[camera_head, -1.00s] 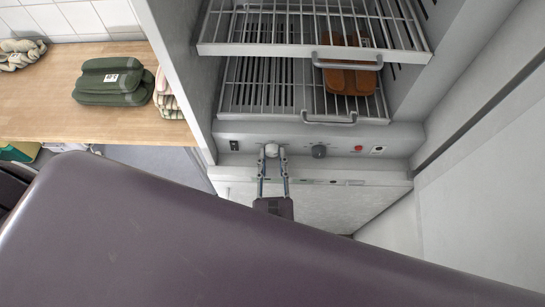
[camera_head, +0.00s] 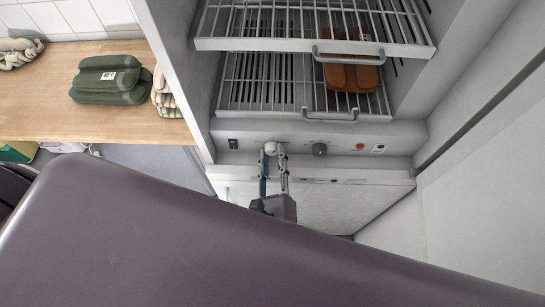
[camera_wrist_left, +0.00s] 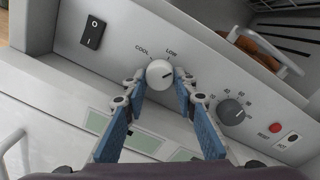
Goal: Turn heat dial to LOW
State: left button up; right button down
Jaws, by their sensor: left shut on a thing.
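The heat dial is a small white round knob (camera_wrist_left: 160,73) on the grey control panel, with COOL and LOW printed above it in the left wrist view. A short dark mark on its face points to the right, past LOW. Any further label on that side is hidden by a finger. My left gripper (camera_wrist_left: 161,82) is shut on the dial, one finger on each side. In the head view the left gripper (camera_head: 274,153) reaches up to the dial from below. My right gripper is in neither view.
Right of the dial are a dark numbered knob (camera_wrist_left: 230,111), a red reset button (camera_wrist_left: 275,127) and a small switch; left is a black rocker switch (camera_wrist_left: 93,32). Wire racks (camera_head: 263,90) with brown items (camera_head: 350,77) sit above. A wooden counter (camera_head: 40,108) with folded towels lies left.

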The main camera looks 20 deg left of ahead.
pick_arm(q)
jog(key=n+b, duration=0.2)
jog(key=n, duration=0.2)
jog(key=shift+n, duration=0.4)
jog(key=shift+n+b, duration=0.55)
jog(key=shift+n, duration=0.05)
jog(key=o, duration=1.2)
jog(key=shift+r, duration=0.1)
jog(key=shift+c, duration=0.2)
jog(key=shift+s, duration=0.1)
jog(key=shift+s+d, duration=0.1)
jog(key=shift+s, duration=0.15)
jog(key=v, duration=0.7)
jog(key=shift+s, duration=0.2)
